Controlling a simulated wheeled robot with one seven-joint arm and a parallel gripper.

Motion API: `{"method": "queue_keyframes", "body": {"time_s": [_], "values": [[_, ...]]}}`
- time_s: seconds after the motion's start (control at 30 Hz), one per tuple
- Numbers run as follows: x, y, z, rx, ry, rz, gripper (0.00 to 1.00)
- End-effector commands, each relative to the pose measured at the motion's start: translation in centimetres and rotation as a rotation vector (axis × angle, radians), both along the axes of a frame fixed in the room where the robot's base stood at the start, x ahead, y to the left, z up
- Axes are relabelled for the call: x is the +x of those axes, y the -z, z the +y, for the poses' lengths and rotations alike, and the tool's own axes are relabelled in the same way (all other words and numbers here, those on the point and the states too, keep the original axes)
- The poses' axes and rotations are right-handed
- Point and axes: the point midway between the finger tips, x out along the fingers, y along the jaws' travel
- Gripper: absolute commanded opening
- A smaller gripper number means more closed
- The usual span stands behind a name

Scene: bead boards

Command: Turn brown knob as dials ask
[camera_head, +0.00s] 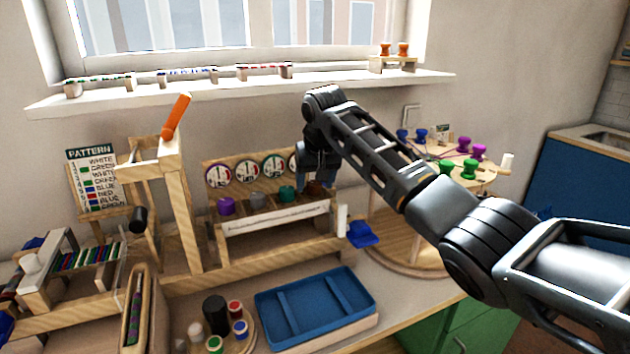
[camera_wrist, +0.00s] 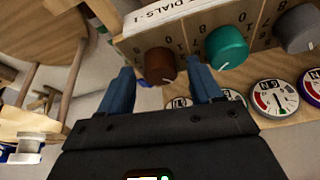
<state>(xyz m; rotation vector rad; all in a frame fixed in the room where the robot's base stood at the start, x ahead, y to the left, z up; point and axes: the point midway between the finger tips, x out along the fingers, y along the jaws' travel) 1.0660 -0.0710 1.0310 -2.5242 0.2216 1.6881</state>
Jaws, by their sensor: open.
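The brown knob (camera_wrist: 160,65) sits on the wooden dial board, with a small pale mark on its rim. My gripper (camera_wrist: 160,70) is open, with one blue finger on each side of the knob; contact cannot be told. In the head view the brown knob (camera_head: 315,188) is partly hidden by my gripper (camera_head: 317,182). The teal knob (camera_wrist: 227,47) and grey knob (camera_wrist: 297,27) stand beside it, the purple knob (camera_head: 226,206) at the row's left end. Round dials (camera_head: 247,170) line the board above the knobs; the rightmost is mostly hidden. Their needle readings are too small to tell.
A blue tray (camera_head: 315,308) lies in front of the board. A wooden frame with an orange handle (camera_head: 176,116) stands left of it. A round wooden stand with colored spools (camera_head: 470,168) is on the right, behind my arm. A pattern card (camera_head: 97,180) stands far left.

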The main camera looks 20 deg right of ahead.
Motion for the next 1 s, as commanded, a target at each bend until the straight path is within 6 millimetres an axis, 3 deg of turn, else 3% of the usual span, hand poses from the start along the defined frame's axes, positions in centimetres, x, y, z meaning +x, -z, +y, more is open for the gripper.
{"method": "queue_keyframes", "body": {"time_s": [0.27, 0.7, 1.0], "values": [[-0.3, -1.0, 0.1, 0.0, -0.001, -0.003, 0.64], [-2.7, -6.7, 0.5, 0.0, 0.0, -0.002, 0.64], [-2.9, -7.2, 0.5, 0.0, 0.0, 0.0, 0.64]]}}
